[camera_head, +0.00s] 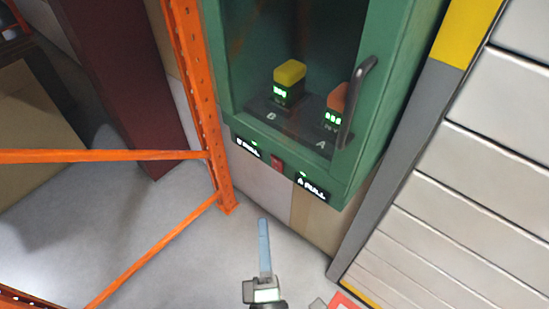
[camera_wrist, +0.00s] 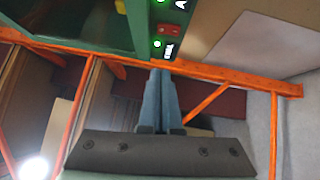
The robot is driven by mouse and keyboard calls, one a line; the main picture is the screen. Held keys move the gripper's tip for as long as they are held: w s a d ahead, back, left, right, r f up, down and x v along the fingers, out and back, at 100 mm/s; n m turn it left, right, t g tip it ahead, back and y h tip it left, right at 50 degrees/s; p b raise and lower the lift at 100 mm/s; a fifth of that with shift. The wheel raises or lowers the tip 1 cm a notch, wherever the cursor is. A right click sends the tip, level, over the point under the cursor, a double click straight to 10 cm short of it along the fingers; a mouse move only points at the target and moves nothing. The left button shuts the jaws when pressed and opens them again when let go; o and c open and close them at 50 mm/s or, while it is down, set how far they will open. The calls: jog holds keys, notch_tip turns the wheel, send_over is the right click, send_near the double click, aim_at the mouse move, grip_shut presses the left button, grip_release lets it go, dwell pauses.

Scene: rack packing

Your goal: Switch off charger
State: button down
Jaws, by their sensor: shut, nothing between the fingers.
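The charger is a green cabinet (camera_head: 345,175) with a clear front and a dark vertical handle (camera_head: 357,100). Inside stand a yellow-topped battery (camera_head: 289,82) at B and an orange-topped battery (camera_head: 336,108) at A, both with green lit displays. A small red switch (camera_head: 277,163) sits on the lower front edge between two lit labels, the left ending in "FULL" and the right reading "A FULL". The red switch also shows in the wrist view (camera_wrist: 169,30), beyond my fingertips. My gripper (camera_head: 263,222) is shut and empty, below the switch and apart from it.
An orange rack post (camera_head: 205,110) stands just left of the cabinet, with orange bars (camera_head: 100,156) running left from it. A grey and yellow post (camera_head: 410,140) and a pale slatted panel (camera_head: 480,180) are at the right. Bare grey floor (camera_head: 170,240) lies at the lower left.

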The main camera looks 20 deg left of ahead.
jog(key=shift+s, duration=0.15)
jog(key=p, duration=0.2)
send_near(271, 158)
jog(key=w+a, duration=0.3)
jog(key=w, duration=0.1)
jog(key=shift+w+d+r, duration=0.1)
jog(key=shift+w+d, duration=0.1)
jog(key=shift+w, duration=0.45)
